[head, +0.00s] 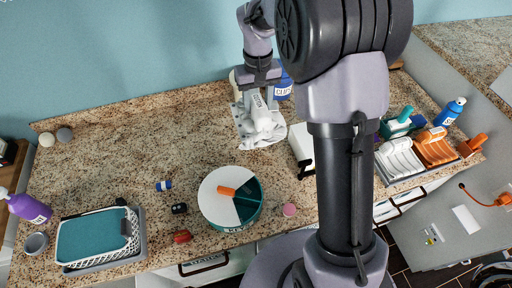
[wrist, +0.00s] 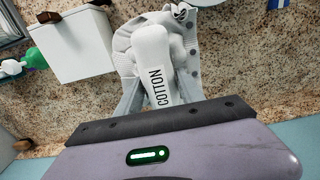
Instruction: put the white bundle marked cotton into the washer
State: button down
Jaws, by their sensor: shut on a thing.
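The white bundle marked COTTON (wrist: 158,68) fills the middle of the wrist view, its black lettering facing my camera. My gripper (wrist: 160,95) has its two pale fingers on either side of the bundle and is shut on it. In the head view my gripper (head: 259,106) is at the back of the granite counter, with the white bundle (head: 264,127) at its tip. Whether the bundle touches the counter is not clear. I cannot clearly make out the washer in either view.
The left-middle counter is mostly clear.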

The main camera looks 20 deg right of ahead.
notch_tip(320, 180, down, 13)
jog(key=b, duration=0.4)
jog(key=shift+w+f+b, duration=0.1)
jog(key=shift+b, duration=0.2)
jog(key=shift+f, duration=0.15)
jog(key=c, duration=0.7)
grip_release()
